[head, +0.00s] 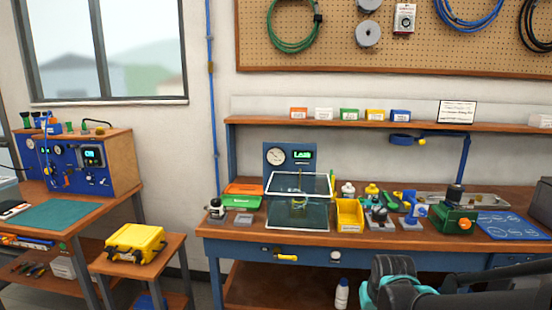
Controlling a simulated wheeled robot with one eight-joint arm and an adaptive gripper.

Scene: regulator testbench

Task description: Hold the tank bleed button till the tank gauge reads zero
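A blue panel (270,150) stands at the back of the right bench. It carries a round white gauge (276,157) and a green-lit display (301,155). A blue test unit (70,172) on the left bench has a display (92,155), small knobs and a pale round dial (30,143). I cannot tell which dial is the tank gauge, and the needles are too small to read. I cannot make out the tank bleed button. Dark and teal parts of my arm show at the lower right, in front of the right bench. My gripper's fingers are not visible.
The right bench (225,236) holds a clear-panelled stand (300,190), yellow bin (350,216), green machine (455,212) and small parts. A yellow case (134,244) sits on a low stand at left. A white bottle (342,293) stands below the bench.

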